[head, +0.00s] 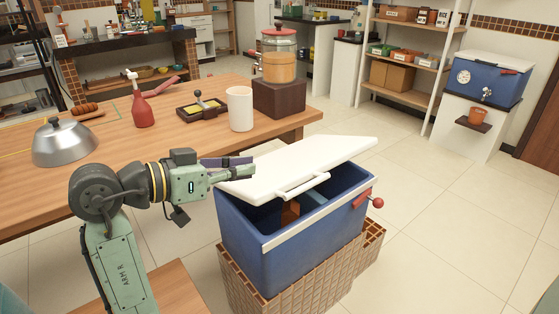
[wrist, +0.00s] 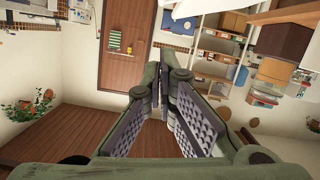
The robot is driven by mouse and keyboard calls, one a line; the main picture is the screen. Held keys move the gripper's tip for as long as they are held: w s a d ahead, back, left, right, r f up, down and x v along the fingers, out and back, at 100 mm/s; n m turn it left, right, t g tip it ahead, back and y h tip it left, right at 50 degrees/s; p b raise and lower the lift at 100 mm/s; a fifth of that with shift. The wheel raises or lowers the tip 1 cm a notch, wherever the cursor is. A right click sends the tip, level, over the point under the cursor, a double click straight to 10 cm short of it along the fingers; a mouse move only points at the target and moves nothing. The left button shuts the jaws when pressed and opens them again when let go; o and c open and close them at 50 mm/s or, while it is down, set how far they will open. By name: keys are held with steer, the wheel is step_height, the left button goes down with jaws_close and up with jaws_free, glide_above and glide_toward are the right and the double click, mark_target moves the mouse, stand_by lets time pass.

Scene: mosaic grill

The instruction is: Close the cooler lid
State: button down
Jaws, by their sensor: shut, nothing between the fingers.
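A blue cooler (head: 290,244) stands on a tiled block beside the wooden table. Its white lid (head: 305,163) is partly open, tilted with a gap at the front, where a white handle (head: 303,186) sits. Through the gap the inside shows, with an orange-brown thing and a blue-green piece. My gripper (head: 250,170) is at the lid's left edge, its fingertips over or against the lid's top; I cannot tell if they touch. The fingers are shut and empty.
The wooden table (head: 90,175) at left holds a metal dome (head: 64,142), a red spray bottle (head: 140,105), a white cup (head: 240,108) and a drink dispenser (head: 279,55) on a dark block. A second blue cooler (head: 489,79) stands at far right. Tiled floor right of the cooler is clear.

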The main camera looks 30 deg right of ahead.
steer(key=shift+s+d+f+p, duration=0.1)
steer(key=shift+d+f+p, duration=0.3)
steer(key=shift+d+f, duration=0.95)
steer(key=shift+s+d+f+p, duration=0.1)
steer(key=shift+d+f+p, duration=0.5)
steer(key=shift+d, duration=1.3)
steer(key=shift+d+f+p, duration=0.15)
steer(key=shift+d+f, duration=1.15)
steer(key=shift+d, duration=0.3)
